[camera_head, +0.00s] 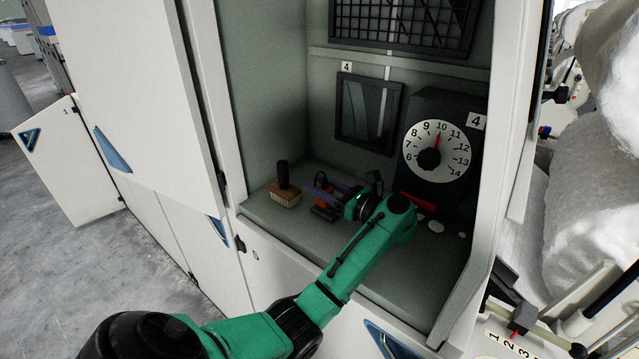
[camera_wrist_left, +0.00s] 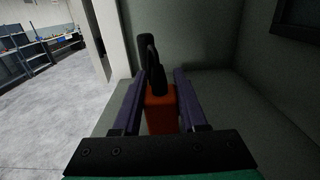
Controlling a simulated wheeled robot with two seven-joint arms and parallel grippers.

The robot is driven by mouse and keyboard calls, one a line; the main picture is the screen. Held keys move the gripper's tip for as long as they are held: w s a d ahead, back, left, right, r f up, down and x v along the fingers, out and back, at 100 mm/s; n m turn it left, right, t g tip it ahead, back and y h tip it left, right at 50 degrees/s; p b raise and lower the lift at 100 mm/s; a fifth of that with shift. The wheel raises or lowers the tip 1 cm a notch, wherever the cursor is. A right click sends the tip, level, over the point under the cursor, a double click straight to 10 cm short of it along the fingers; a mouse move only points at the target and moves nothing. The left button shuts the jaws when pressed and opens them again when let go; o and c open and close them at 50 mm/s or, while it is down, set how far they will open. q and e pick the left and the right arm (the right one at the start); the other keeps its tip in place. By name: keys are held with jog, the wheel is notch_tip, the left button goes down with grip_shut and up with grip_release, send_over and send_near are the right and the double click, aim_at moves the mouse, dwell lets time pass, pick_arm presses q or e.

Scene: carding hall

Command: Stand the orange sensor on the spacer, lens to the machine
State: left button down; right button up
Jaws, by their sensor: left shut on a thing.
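My left gripper (camera_head: 322,196) reaches into the open machine bay, its purple fingers low over the grey shelf. It is shut on the orange sensor (camera_head: 326,213), a small orange block with dark parts. In the left wrist view the orange sensor (camera_wrist_left: 161,112) sits between the two fingers (camera_wrist_left: 160,100), with a black upright part behind it. I cannot tell which way its lens faces, or whether it touches the shelf. I cannot make out the spacer for certain. My right gripper is not in view.
A brush (camera_head: 284,196) with a black handle stands left of my gripper on the shelf (camera_head: 262,215). A red bar (camera_head: 417,203) and white fibre tufts (camera_head: 436,226) lie to the right, below a dial (camera_head: 436,150). A dark-framed window (camera_head: 368,113) is behind. The bay's walls enclose the arm.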

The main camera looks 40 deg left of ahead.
pick_arm(q)
jog(key=shift+s+f, duration=0.1)
jog(key=shift+f, duration=0.7)
jog(key=shift+w+f+b, duration=0.15)
jog(key=shift+w+b, duration=0.05)
jog(key=shift+b, duration=0.1)
jog(key=shift+c, duration=2.2)
grip_release()
jog(key=shift+s, duration=0.1)
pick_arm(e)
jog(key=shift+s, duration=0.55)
